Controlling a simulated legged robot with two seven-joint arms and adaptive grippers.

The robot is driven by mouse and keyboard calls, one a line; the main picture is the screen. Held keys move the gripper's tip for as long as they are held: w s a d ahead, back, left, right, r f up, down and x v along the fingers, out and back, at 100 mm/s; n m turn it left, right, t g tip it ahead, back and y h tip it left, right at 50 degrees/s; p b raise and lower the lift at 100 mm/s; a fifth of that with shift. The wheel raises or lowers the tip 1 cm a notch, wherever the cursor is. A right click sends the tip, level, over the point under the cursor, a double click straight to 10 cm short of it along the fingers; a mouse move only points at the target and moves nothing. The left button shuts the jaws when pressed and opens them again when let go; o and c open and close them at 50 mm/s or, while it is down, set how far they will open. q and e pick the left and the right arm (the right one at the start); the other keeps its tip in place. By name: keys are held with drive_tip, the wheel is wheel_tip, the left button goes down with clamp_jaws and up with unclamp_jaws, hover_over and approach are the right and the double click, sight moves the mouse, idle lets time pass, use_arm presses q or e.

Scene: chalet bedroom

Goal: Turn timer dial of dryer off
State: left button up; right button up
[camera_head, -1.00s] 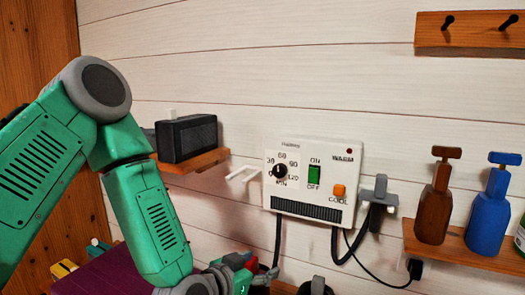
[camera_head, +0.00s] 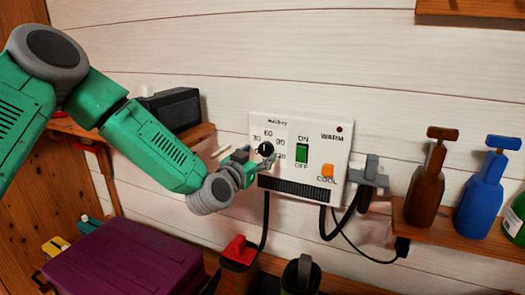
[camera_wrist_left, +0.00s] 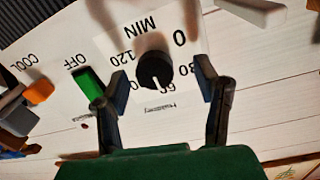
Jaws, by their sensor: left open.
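The dryer panel (camera_head: 345,148) is a white box on the plank wall, with a green ON/OFF switch (camera_head: 302,152) and an orange COOL button (camera_head: 328,170). Its black timer dial (camera_head: 265,148) is at the panel's left. In the left wrist view the dial (camera_wrist_left: 154,68) has a white mark pointing down, roughly between 60 and the hidden 90. My left gripper (camera_head: 256,158) is open at the dial. In the wrist view its two fingers (camera_wrist_left: 162,76) stand on either side of the dial, with gaps visible. My right gripper is not in view.
A grey holder (camera_head: 371,170) and black cables are at the panel's right. A shelf with a brown bottle (camera_head: 426,188) and a blue bottle (camera_head: 480,200) is further right. A black box (camera_head: 172,108) sits on a left shelf. A red-topped bottle (camera_head: 239,250) stands below.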

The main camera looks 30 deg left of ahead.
use_arm(q)
drive_tip(key=shift+w+d, duration=0.15)
drive_tip(key=shift+w, duration=0.75)
drive_tip(key=shift+w+d+r, duration=0.1)
drive_tip(key=shift+w+d, duration=0.2)
drive_tip(key=shift+d, duration=0.05)
drive_tip(key=shift+a, duration=0.1)
drive_tip(key=c, duration=1)
drive_tip(key=shift+a, duration=0.1)
drive_tip(key=shift+c, duration=0.7)
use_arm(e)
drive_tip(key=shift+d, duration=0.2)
use_arm(q)
drive_tip(key=shift+s+n, duration=0.1)
drive_tip(key=shift+n, duration=0.2)
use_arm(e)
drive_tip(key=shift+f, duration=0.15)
